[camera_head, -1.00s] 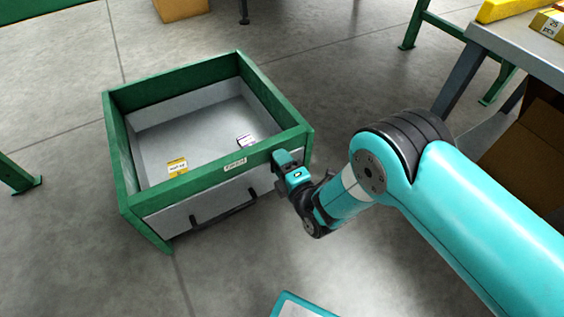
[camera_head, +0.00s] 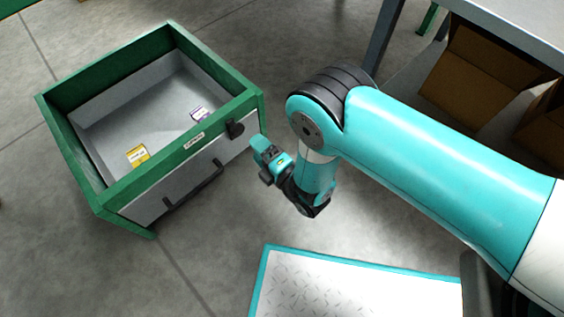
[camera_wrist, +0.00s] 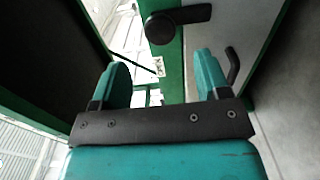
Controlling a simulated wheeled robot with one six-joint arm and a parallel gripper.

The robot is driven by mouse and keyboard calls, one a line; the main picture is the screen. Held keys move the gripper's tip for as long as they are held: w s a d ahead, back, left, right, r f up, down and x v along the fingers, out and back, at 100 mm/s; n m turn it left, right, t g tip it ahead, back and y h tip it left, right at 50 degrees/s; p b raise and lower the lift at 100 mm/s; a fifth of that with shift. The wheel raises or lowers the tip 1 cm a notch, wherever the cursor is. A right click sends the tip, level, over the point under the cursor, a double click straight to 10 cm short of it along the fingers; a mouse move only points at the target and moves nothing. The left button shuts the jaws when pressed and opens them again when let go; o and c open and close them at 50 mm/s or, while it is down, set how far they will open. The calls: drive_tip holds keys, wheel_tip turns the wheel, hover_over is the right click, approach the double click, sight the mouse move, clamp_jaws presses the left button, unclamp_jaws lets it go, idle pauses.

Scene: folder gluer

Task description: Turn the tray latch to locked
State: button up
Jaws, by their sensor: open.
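The tray (camera_head: 117,196) is a grey drawer in a green frame, with a dark bar handle (camera_head: 194,186) on its front. The black tray latch (camera_head: 234,129) sits at the right end of the front, near the green rail. In the wrist view the latch (camera_wrist: 172,20) shows a round hub with a lever pointing right in the picture. My gripper (camera_head: 262,152) is open and empty, a little to the right of and below the latch in the head view. In the wrist view its two teal fingers (camera_wrist: 162,75) are apart, with the latch beyond their tips, not between them.
Inside the tray lie a yellow-labelled box (camera_head: 137,155) and a purple-labelled box (camera_head: 199,114). A white label (camera_head: 193,141) is on the green rail. A table with cardboard boxes (camera_head: 487,68) beneath stands at the right.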

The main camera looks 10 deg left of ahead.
drive_tip(key=p+v, duration=0.2)
drive_tip(key=v, duration=0.6)
drive_tip(key=shift+s+d, duration=0.2)
drive_tip(key=shift+d, duration=0.1)
drive_tip(key=w+a+r+m+h, duration=0.35)
drive_tip(key=w+r+m, duration=0.35)
drive_tip(key=w+r, duration=0.35)
drive_tip(key=w+d+r+m+g+h+p, duration=0.1)
drive_tip(key=w+d+r+m, duration=0.15)
drive_tip(key=r, duration=0.35)
drive_tip(key=w+d+r+m+g+h, duration=0.1)
drive_tip(key=r+m+g+h, duration=0.15)
drive_tip(key=r, duration=0.25)
drive_tip(key=s+d+r+m+g+h+p, duration=0.15)
drive_tip(key=s+d+r+m, duration=0.25)
drive_tip(key=s+d+r, duration=0.4)
drive_tip(key=s+d+r+m+g+h+b, duration=0.1)
drive_tip(key=s+d+r+m+g, duration=0.2)
drive_tip(key=d+r, duration=0.5)
drive_tip(key=s+d+r+m+g+h, duration=0.1)
drive_tip(key=s+d+r+m, duration=0.15)
drive_tip(key=s, duration=0.25)
drive_tip(key=s+d+r+m+g, duration=0.1)
drive_tip(key=s+d+r, duration=0.1)
drive_tip(key=s+r, duration=0.15)
wheel_tip(320, 180, up, 38)
drive_tip(key=s+p, duration=0.1)
drive_tip(key=p, duration=3.7)
drive_tip(key=shift+s+p, duration=0.15)
drive_tip(key=shift+p, duration=0.25)
